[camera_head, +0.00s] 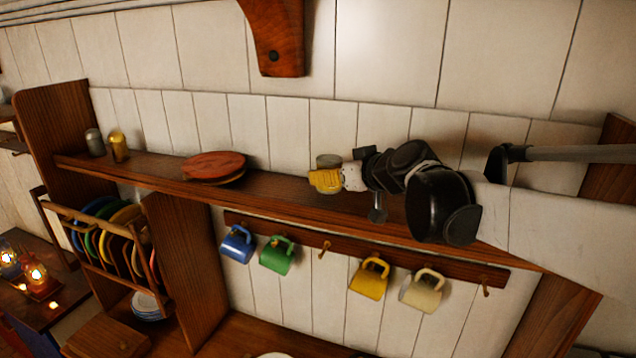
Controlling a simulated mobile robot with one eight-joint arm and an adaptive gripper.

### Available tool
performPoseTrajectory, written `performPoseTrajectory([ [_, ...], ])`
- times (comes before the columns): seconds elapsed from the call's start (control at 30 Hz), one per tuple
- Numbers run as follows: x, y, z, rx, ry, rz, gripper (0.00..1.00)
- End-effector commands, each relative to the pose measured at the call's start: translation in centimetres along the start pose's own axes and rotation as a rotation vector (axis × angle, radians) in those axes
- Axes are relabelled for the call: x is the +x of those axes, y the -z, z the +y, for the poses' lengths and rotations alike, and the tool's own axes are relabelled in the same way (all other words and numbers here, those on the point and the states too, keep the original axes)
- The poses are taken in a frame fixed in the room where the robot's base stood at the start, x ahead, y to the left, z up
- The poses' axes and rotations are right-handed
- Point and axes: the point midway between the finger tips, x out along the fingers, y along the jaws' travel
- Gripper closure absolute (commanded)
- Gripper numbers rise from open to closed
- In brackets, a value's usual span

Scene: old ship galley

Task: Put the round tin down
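The round tin (328,160) is a small, dull grey-olive cylinder, seen upright over the left-middle part of the long wooden shelf (290,190). My gripper (326,178) reaches in from the right, its yellow fingers at the tin. The near finger covers the lower part of the tin, and the far finger is hidden. The gripper appears shut on the tin. Whether the tin's base touches the shelf cannot be seen. My black wrist and arm extend right above the shelf.
Round wooden boards (214,166) lie on the shelf to the left. A grey shaker (95,142) and a gold shaker (117,146) stand at its left end. Blue (237,245), green (277,256), yellow (369,279) and cream (421,291) mugs hang below. Shelf between boards and gripper is clear.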

Motion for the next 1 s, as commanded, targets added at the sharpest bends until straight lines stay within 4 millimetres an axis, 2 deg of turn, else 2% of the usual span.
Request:
performPoseTrajectory([
  [0.2, 1.2, -2.8, 0.0, 0.0, 0.0, 0.0, 0.83],
  [0.6, 1.4, -3.5, 0.0, 0.0, 0.0, 0.0, 0.83],
  [0.63, 1.4, -3.5, 0.0, 0.0, 0.0, 0.0, 0.44],
  [0.7, 1.4, -3.4, 0.0, 0.0, 0.0, 0.0, 0.29],
  [1.0, 1.3, -3.3, 0.0, 0.0, 0.0, 0.0, 0.29],
])
